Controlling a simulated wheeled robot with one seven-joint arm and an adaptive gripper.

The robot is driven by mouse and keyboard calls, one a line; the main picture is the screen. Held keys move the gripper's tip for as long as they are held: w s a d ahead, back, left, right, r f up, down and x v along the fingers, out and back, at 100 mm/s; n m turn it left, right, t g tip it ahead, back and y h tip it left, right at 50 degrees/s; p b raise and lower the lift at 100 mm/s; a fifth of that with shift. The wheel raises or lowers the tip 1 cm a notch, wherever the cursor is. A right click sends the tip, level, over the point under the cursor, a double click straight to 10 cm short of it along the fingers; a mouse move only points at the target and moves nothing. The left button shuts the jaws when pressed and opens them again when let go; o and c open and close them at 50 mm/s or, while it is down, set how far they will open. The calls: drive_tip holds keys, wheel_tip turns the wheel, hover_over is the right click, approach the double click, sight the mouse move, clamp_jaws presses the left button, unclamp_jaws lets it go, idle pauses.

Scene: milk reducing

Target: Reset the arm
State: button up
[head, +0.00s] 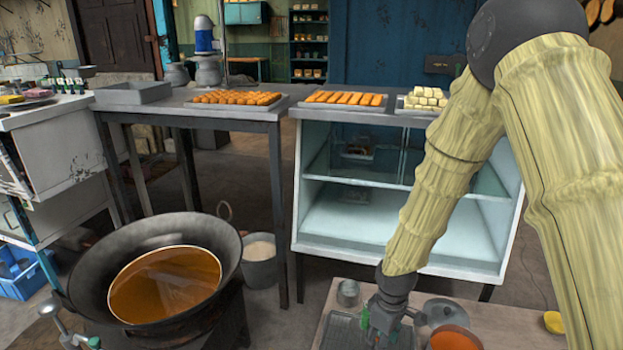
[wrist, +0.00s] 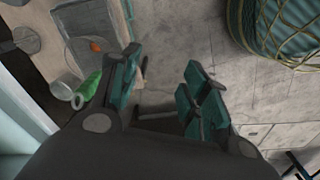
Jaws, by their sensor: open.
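My gripper (head: 388,318) hangs at the end of my arm over the low table at the bottom right of the head view. My arm comes down from the upper right of the head view, bent at the elbow.
A large black wok (head: 85,265) of orange-brown liquid stands at left. A glass display case (head: 400,225) stands behind the low table (head: 500,322). A jar (head: 348,292) and an orange bowl (head: 455,338) are near my gripper. A green bottle (wrist: 88,88) lies close to the fingers.

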drive_tip(key=s+d+f+m+p, duration=0.1)
drive_tip(key=s+f+m+p, duration=0.1)
drive_tip(key=s, duration=0.8)
drive_tip(key=s+d+f+m+p, duration=0.2)
drive_tip(key=s+f, duration=0.4)
drive_tip(key=s, duration=0.5)
drive_tip(key=s+d+f+m+p, duration=0.2)
drive_tip(key=s+f+m+p, duration=0.2)
drive_tip(key=s, duration=0.6)
drive_tip(key=shift+s+f+m, duration=0.15)
drive_tip(key=shift+f+m, duration=0.1)
drive_tip(key=shift+m, duration=0.75)
